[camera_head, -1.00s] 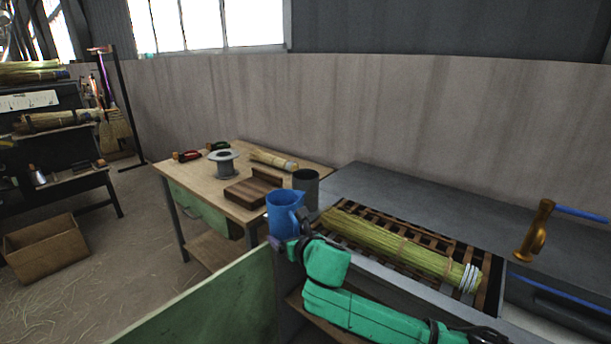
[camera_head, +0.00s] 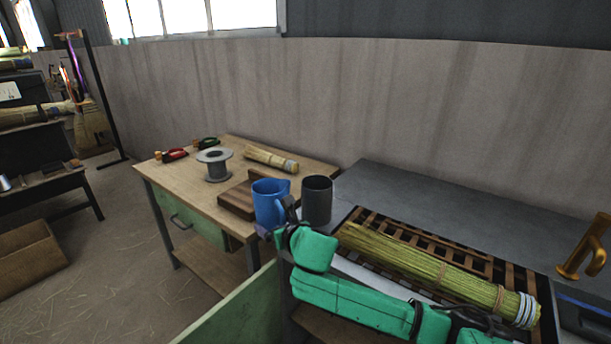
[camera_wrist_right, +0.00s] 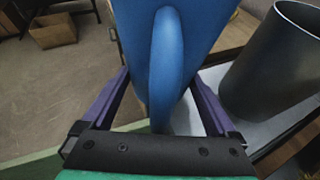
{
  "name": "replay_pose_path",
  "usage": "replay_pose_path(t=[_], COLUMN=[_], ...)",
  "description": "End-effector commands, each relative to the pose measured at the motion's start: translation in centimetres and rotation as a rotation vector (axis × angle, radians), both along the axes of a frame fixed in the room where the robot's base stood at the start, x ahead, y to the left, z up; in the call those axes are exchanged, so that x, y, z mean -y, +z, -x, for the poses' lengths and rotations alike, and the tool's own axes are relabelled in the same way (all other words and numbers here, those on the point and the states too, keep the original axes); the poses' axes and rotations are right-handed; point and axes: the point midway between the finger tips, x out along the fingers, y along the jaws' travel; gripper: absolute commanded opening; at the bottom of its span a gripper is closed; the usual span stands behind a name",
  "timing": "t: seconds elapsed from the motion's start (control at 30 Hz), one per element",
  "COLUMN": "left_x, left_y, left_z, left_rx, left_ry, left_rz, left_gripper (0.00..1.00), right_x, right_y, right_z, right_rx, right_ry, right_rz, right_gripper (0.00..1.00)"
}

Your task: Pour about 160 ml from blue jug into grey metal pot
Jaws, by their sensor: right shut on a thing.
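The blue jug (camera_head: 269,202) is upright in the head view, just left of the grey metal pot (camera_head: 317,200). My right gripper (camera_head: 284,226) is shut on the jug's handle. In the right wrist view the jug's handle (camera_wrist_right: 166,65) stands between the two purple fingers of my right gripper (camera_wrist_right: 166,105). The pot also shows in the right wrist view (camera_wrist_right: 268,75), upright on the grey surface to the right of the jug, with a gap between them. The contents of the jug and pot are hidden. My left gripper is out of view.
A wooden table (camera_head: 184,184) holds a grey spool (camera_head: 214,165), a dark wooden block (camera_head: 240,200) and a small straw bundle (camera_head: 271,159). A long straw bundle (camera_head: 430,265) lies on a slatted rack right of the pot. A brass-coloured handle (camera_head: 586,246) stands at far right.

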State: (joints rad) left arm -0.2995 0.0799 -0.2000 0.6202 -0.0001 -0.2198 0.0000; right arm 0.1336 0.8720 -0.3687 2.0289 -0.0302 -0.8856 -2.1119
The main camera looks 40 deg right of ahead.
Motion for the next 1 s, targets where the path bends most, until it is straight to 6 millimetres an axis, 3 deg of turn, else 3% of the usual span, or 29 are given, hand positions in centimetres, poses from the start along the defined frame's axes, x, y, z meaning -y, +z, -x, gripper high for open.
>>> replay_pose_path(t=[0.47, 1.0], left_x=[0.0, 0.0], left_y=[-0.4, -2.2], left_z=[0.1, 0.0], left_rx=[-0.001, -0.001], left_ry=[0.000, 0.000], left_rz=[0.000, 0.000], left_gripper=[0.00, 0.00], right_x=[0.0, 0.2], right_y=[0.1, 1.9], right_z=[-0.1, 0.2], right_rx=[0.005, 0.048], right_ry=[-0.001, -0.003], right_rz=[-0.027, -0.316], right_gripper=[0.07, 0.07])
